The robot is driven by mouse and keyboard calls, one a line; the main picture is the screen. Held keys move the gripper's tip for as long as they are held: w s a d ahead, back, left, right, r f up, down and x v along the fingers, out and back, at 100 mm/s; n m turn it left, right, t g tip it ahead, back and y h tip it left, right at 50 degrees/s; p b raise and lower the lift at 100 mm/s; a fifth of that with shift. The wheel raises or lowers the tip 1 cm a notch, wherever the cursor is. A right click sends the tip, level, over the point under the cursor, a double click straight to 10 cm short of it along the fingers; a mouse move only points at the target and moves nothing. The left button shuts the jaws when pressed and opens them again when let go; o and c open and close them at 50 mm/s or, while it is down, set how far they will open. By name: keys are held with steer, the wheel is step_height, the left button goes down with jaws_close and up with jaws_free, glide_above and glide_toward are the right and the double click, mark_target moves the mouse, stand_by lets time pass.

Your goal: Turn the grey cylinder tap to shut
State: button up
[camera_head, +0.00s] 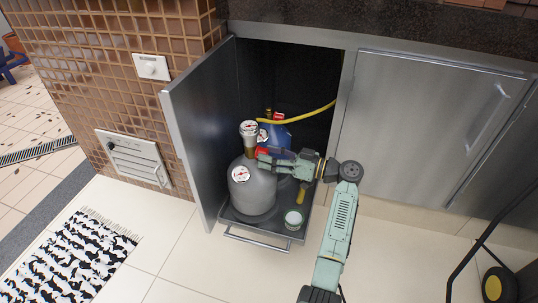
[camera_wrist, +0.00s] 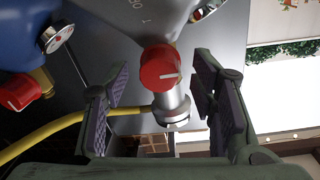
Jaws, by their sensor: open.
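The grey cylinder (camera_head: 256,197) stands upright on a pull-out tray (camera_head: 266,234) in the open cabinet, with a white gauge above it. In the wrist view its tap is a red round knob (camera_wrist: 160,67) with a short white mark, lying roughly level in the picture. The knob is on a silver valve stem (camera_wrist: 171,110). My gripper (camera_wrist: 158,77) is open, with one finger pad on each side of the knob and visible gaps. In the head view my gripper (camera_head: 264,160) reaches in from the right at the cylinder's top and partly hides that area.
A blue cylinder (camera_head: 277,136) with its own red tap (camera_wrist: 18,92) and gauge (camera_wrist: 57,38) stands close behind. A yellow hose (camera_head: 310,117) runs to the right. The open cabinet door (camera_head: 202,133) is on the left. A small pot (camera_head: 293,219) stands at the tray's front right.

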steer(key=shift+w+a, duration=0.1)
steer(key=shift+a, duration=0.2)
steer(key=shift+c, duration=0.4)
